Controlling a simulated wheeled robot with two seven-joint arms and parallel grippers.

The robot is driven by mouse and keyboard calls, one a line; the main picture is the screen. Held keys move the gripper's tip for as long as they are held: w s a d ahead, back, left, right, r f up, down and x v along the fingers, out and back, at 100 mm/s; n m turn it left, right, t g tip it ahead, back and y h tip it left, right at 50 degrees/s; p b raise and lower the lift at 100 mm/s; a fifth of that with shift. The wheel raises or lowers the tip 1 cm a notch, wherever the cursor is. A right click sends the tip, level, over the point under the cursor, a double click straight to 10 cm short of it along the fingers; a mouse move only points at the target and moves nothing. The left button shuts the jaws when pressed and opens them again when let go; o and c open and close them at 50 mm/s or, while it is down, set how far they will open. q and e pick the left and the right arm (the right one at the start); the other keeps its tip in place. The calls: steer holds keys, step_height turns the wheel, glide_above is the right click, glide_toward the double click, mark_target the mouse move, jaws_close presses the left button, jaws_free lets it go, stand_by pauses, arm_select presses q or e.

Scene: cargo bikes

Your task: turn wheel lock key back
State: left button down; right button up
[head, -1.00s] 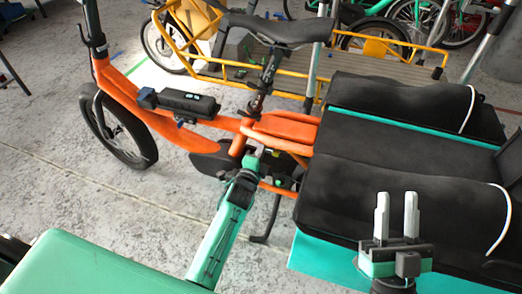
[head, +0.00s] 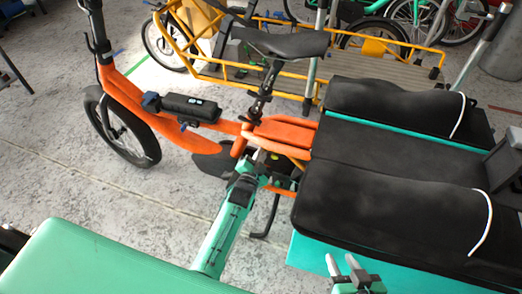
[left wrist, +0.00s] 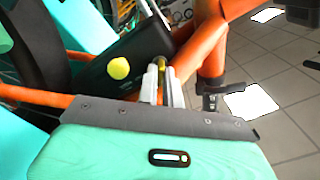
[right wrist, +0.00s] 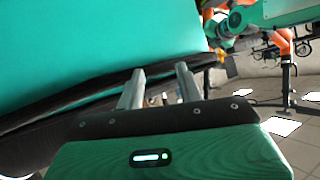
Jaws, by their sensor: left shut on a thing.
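The orange cargo bike (head: 215,140) stands in the middle of the head view, its frame also close in the left wrist view (left wrist: 205,45). My left gripper (head: 262,168) reaches in under the seat area. In the left wrist view my left gripper (left wrist: 163,85) is shut on a small yellowish key (left wrist: 161,64), mostly hidden between the fingers. Its turn angle cannot be told.
The bike's black padded cargo cover (head: 390,205) and teal box side (head: 318,262) fill the right. A kickstand (head: 268,218) is below the frame. A yellow cargo bike (head: 350,65) stands behind. Grey floor (head: 70,185) is open at left.

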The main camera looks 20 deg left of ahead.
arm_select(q)
steer(key=shift+n+p, duration=1.65)
steer(key=shift+n, duration=2.65)
arm_select(e)
steer(key=s+d+g+h, duration=0.3)
steer(key=d+g, duration=0.1)
steer(key=d, duration=0.3)
steer(key=shift+s+d+r+g, duration=0.15)
steer(key=shift+s+r+g, duration=0.1)
steer(key=shift+r+g, duration=0.05)
arm_select(q)
steer(key=c, duration=1.6)
jaws_free()
steer(key=shift+o, duration=0.2)
